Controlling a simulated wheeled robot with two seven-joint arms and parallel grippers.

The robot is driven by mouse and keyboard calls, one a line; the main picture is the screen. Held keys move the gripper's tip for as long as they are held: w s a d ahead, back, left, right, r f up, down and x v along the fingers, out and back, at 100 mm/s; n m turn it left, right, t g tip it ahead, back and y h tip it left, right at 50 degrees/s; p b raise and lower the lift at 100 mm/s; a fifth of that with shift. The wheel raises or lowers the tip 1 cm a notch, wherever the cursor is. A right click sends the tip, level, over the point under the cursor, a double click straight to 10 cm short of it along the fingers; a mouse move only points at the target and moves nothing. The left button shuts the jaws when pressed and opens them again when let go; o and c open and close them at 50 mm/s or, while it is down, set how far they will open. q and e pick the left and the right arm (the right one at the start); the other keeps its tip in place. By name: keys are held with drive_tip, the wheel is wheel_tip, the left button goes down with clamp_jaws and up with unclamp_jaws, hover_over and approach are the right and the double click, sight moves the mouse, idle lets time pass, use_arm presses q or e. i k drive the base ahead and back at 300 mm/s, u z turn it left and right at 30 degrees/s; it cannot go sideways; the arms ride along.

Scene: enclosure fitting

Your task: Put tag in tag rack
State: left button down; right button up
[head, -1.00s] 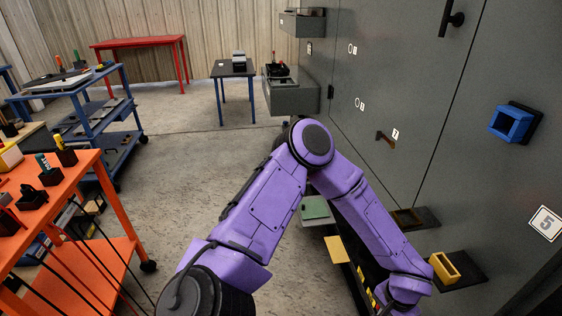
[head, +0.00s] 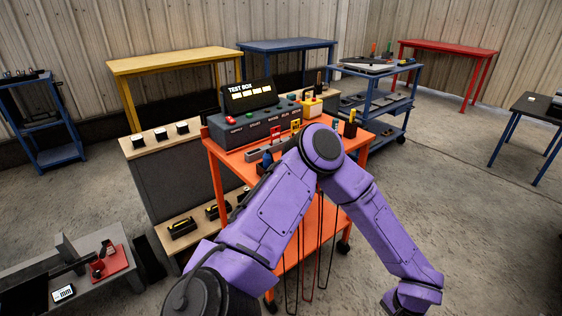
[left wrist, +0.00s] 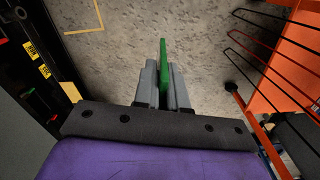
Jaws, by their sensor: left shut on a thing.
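My left gripper (left wrist: 163,85) shows in the left wrist view. Its grey fingers are shut on a thin green piece (left wrist: 164,62), seen nearly edge-on, which seems to be the tag. The piece sticks out past the fingertips, above the concrete floor and touching nothing else. In the head view my purple left arm crosses the front of the orange cart, and its gripper is outside the picture. I cannot pick out the tag rack for certain; a long grey holder (head: 262,154) lies on the orange cart, partly behind my arm. My right gripper is not in view.
The orange cart (head: 228,159) carries a test box (head: 250,120) and small coloured items.

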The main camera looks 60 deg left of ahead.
sight(255, 159)
drive_tip(key=u, duration=0.05)
drive_tip(key=i, duration=2.15)
drive_tip(key=u, duration=2.65)
